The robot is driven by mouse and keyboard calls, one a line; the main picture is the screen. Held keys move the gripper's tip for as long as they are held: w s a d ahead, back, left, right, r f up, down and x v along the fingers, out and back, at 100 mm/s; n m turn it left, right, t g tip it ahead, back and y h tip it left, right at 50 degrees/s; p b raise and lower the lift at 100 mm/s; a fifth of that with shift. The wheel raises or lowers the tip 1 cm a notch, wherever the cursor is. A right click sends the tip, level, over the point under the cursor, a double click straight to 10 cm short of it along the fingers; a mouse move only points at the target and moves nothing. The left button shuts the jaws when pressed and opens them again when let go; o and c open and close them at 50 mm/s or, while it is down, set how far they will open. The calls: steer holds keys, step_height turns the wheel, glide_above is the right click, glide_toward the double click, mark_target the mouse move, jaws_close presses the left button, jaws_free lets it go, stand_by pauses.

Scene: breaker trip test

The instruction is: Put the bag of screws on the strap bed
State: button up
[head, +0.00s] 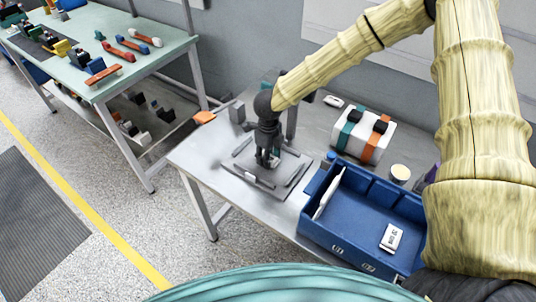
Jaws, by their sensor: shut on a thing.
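My gripper (266,160) points down over a grey plate with raised bars (240,173) on the metal table. It is shut on a small grey thing, too small and shadowed to name. I cannot tell whether that thing touches the plate. A white block with a teal and an orange strap (352,142) stands behind and to the right, with black pieces on top; I cannot tell which of these is the strap bed. A small white labelled packet (391,237) lies in the blue bin, apart from my gripper; its label is unreadable, and I cannot tell whether it is the bag of screws.
The blue bin (335,240) fills the table's right front, with a flat white piece (326,196) leaning inside. A round cream-topped thing (400,172) stands behind it. A grey post (292,118) rises behind the plate. Another table (160,62) with several coloured parts stands at the left.

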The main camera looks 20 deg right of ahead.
steer(key=shift+f, duration=0.15)
steer(key=o, duration=1)
step_height(320, 180, up, 12)
steer(key=shift+r+b, duration=0.15)
steer(key=shift+b, duration=0.85)
